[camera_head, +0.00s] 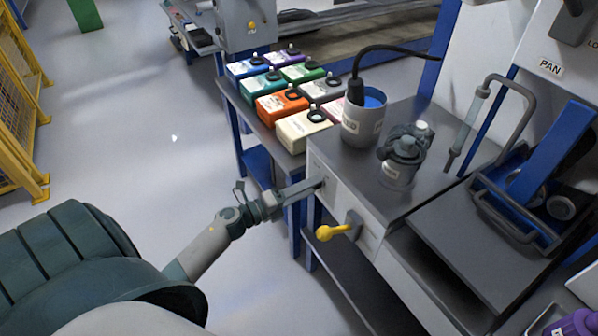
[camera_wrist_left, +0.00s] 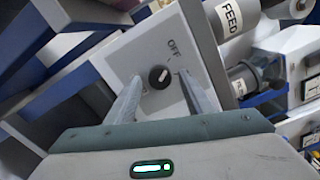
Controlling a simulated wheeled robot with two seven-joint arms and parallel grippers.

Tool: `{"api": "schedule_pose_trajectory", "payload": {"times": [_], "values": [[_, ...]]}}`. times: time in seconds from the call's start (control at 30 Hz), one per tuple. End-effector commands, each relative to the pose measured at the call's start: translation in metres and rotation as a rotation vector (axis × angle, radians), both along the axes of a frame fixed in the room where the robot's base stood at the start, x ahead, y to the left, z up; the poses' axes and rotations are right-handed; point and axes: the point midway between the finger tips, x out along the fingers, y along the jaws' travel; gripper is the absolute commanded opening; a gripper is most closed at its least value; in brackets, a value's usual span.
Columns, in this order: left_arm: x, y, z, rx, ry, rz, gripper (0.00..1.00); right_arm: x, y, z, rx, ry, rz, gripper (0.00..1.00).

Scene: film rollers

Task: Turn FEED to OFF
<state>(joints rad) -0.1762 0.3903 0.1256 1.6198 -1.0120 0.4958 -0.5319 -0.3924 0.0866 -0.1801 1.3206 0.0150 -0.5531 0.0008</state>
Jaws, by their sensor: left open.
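A black round knob (camera_wrist_left: 159,77) with a short white mark sits on a pale panel (camera_wrist_left: 140,52) in the left wrist view. The word OFF (camera_wrist_left: 174,49) is printed on the panel above and right of it. The mark looks tilted; its exact setting is too small to read. My left gripper (camera_wrist_left: 160,82) is open, with one finger on each side of the knob; I cannot tell whether they touch it. In the head view my left gripper (camera_head: 318,185) is at the cabinet's front face and hides the knob. A grey pot (camera_head: 362,122) on the cabinet bears the label FEED (camera_wrist_left: 230,18) in the wrist view.
The floor (camera_head: 130,130) left is clear.

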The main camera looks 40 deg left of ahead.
Motion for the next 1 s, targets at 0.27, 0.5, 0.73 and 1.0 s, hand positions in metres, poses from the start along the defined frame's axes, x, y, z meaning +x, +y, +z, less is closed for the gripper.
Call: {"api": "schedule_pose_trajectory", "payload": {"times": [0.27, 0.5, 0.73, 1.0], "values": [[-0.015, 0.006, -0.002, 0.001, 0.002, 0.000, 0.48, -0.003, -0.001, -0.003, -0.004, 0.019, -0.001, 0.31], [-0.049, 0.020, -0.003, 0.001, 0.003, 0.000, 0.48, -0.006, -0.009, -0.004, -0.017, 0.053, -0.009, 0.31], [-0.092, 0.038, -0.003, 0.002, 0.004, 0.000, 0.48, -0.015, -0.018, -0.008, -0.031, 0.107, -0.013, 0.31], [-0.138, 0.057, -0.002, 0.001, 0.003, 0.001, 0.48, -0.014, -0.018, 0.002, -0.035, 0.133, -0.014, 0.31]]}}
